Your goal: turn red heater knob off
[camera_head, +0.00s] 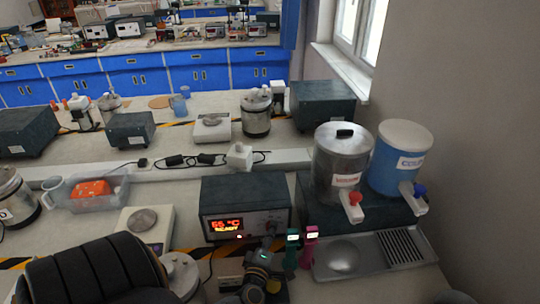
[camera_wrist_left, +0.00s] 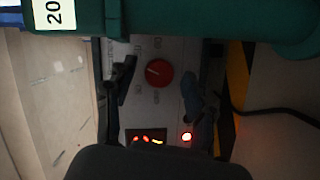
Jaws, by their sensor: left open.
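The red heater knob (camera_wrist_left: 159,73) is round, with a pale pointer mark toward the left in the left wrist view. It sits on the pale front panel of a dark heater box (camera_head: 245,188) with a lit orange-red display (camera_head: 226,224). In the head view I cannot make out the knob behind my gripper. My left gripper (camera_head: 264,256) is in front of the panel's right part. In the left wrist view its two dark fingers (camera_wrist_left: 158,88) are open, one on each side of the knob; I cannot tell whether they touch it. My right gripper is not in view.
A teal holder (camera_head: 292,249) and a pink one (camera_head: 311,246) stand close right of the heater box. Farther right are a metal tray (camera_head: 340,257), a steel urn (camera_head: 341,160) and a blue urn (camera_head: 398,168). A white scale (camera_head: 134,222) stands left of the box.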

